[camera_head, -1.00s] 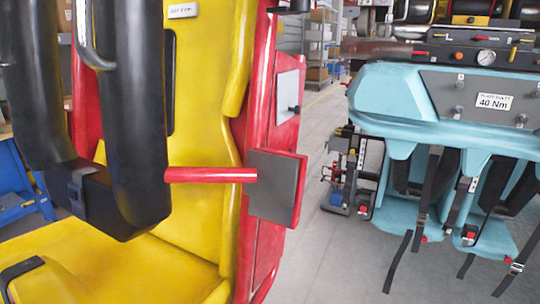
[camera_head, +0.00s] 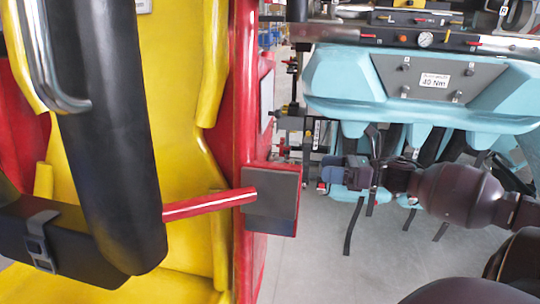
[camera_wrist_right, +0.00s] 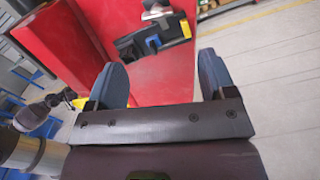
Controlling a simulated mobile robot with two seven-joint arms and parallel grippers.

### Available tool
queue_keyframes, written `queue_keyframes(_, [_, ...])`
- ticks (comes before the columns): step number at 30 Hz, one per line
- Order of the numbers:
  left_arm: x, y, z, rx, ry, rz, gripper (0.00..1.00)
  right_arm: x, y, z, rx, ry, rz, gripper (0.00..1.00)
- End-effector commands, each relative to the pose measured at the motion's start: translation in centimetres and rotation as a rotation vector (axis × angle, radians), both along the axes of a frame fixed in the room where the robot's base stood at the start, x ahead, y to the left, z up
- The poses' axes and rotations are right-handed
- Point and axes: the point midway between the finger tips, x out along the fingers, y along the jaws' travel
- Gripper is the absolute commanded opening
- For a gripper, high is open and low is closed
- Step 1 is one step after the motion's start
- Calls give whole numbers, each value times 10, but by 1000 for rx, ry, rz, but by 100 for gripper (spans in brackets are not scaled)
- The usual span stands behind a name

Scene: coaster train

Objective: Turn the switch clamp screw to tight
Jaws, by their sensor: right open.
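My right gripper (camera_head: 347,170) reaches in from the right in the head view, beside the red side panel (camera_head: 243,110) and apart from it. In the right wrist view its two dark blue fingers (camera_wrist_right: 161,84) are spread, with nothing held between them. Beyond them is a red surface (camera_wrist_right: 78,28) with a black device (camera_wrist_right: 150,42) that has a blue part and a yellow end. I cannot make out a clamp screw for certain in either view. My left gripper is not in view.
A black padded restraint (camera_head: 110,170) hangs at left. A light blue seat unit (camera_head: 345,75) stands behind my right arm. Grey floor (camera_head: 320,260) lies open between.

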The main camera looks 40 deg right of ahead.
Motion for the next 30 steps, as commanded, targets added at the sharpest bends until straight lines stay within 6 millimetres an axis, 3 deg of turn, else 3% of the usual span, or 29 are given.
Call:
queue_keyframes(7, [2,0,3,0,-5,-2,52,10,8,6,-34,-23,19,77])
queue_keyframes(30, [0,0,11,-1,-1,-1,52,80,64,6,-30,-20,18,77])
